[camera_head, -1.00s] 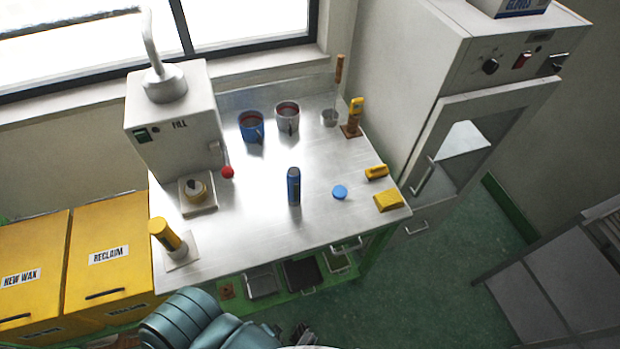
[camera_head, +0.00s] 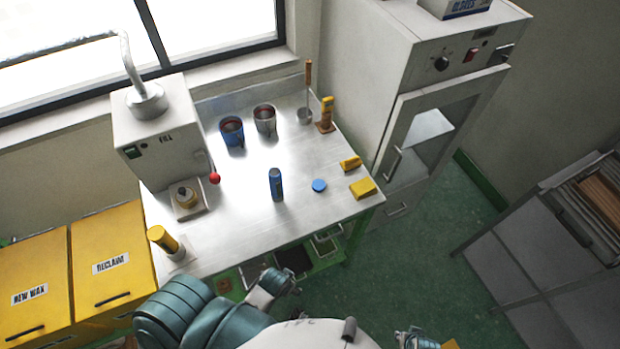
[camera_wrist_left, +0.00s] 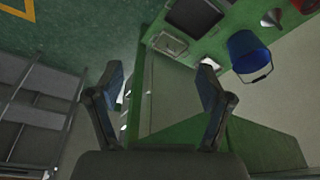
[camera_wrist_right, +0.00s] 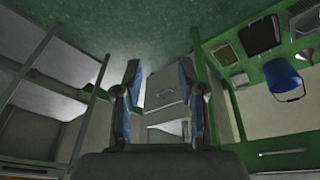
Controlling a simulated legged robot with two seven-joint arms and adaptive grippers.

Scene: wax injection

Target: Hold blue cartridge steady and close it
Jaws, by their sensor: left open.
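The blue cartridge (camera_head: 276,186) stands upright on the steel table (camera_head: 235,240), right of the middle. A round blue cap (camera_head: 319,186) lies flat on the table just right of it, apart from it. Whether the cartridge's top is open is too small to tell. My left gripper (camera_head: 280,280) is in front of the table's front edge, empty; its spread fingers show in the left wrist view (camera_wrist_left: 160,95). My right gripper (camera_head: 418,338) is at the bottom of the head view, clear of the table; its fingers are apart and empty in the right wrist view (camera_wrist_right: 160,95).
A wax machine (camera_head: 160,125) with a red-knobbed lever stands at the table's back left. A yellow cylinder (camera_head: 163,238) stands front left. Yellow blocks (camera_head: 363,188) lie at right.

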